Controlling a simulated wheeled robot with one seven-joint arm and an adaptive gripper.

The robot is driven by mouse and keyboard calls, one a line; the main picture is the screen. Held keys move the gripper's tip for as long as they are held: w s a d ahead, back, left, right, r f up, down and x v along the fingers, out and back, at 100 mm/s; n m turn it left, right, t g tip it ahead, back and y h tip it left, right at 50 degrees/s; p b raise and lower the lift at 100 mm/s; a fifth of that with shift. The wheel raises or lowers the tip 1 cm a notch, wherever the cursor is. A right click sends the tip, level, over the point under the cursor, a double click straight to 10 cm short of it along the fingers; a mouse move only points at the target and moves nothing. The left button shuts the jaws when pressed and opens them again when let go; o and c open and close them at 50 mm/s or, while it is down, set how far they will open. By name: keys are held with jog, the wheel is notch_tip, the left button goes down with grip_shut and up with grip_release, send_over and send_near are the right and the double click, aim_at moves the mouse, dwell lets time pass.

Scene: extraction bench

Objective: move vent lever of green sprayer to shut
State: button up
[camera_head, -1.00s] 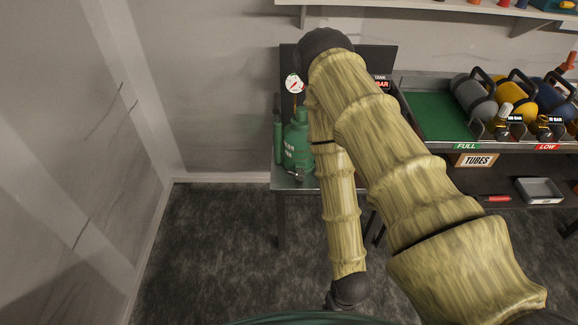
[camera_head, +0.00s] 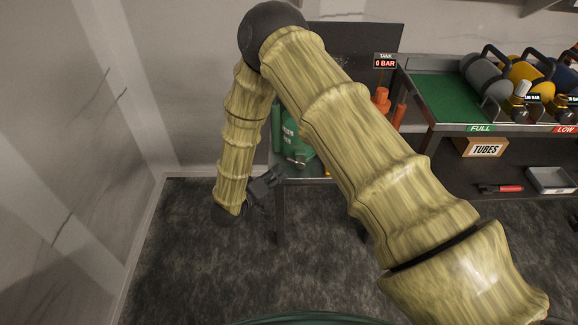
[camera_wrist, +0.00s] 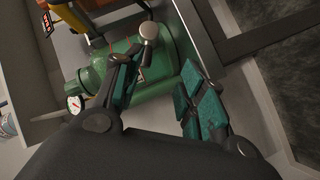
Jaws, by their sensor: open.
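The green sprayer (camera_head: 296,148) stands on the bench at its left end, partly hidden behind my arm in the head view. In the wrist view the green sprayer (camera_wrist: 155,88) lies across the picture just beyond the fingers, with a round white gauge (camera_wrist: 73,103) at left. A metal lever with a rounded knob (camera_wrist: 149,31) shows near the left fingertip; I cannot tell whether this is the vent lever or how it is set. My gripper (camera_head: 266,186) is off the bench's front left edge. Its teal-padded fingers (camera_wrist: 160,68) are open with nothing gripped between them.
An orange sprayer (camera_head: 381,101) stands to the right, under a sign reading TANK 0 BAR (camera_head: 385,62). Further right are a green tray (camera_head: 437,100), several cylinders, a TUBES box (camera_head: 482,148) and a grey bin (camera_head: 551,180). The floor (camera_head: 190,270) in front is clear.

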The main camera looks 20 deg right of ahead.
aim_at(287, 161)
jog(key=shift+g+h, duration=0.5)
jog(key=shift+h, duration=0.2)
jog(key=w+d, duration=0.6)
jog(key=d, duration=0.1)
jog(key=shift+w+d, duration=0.2)
grip_shut()
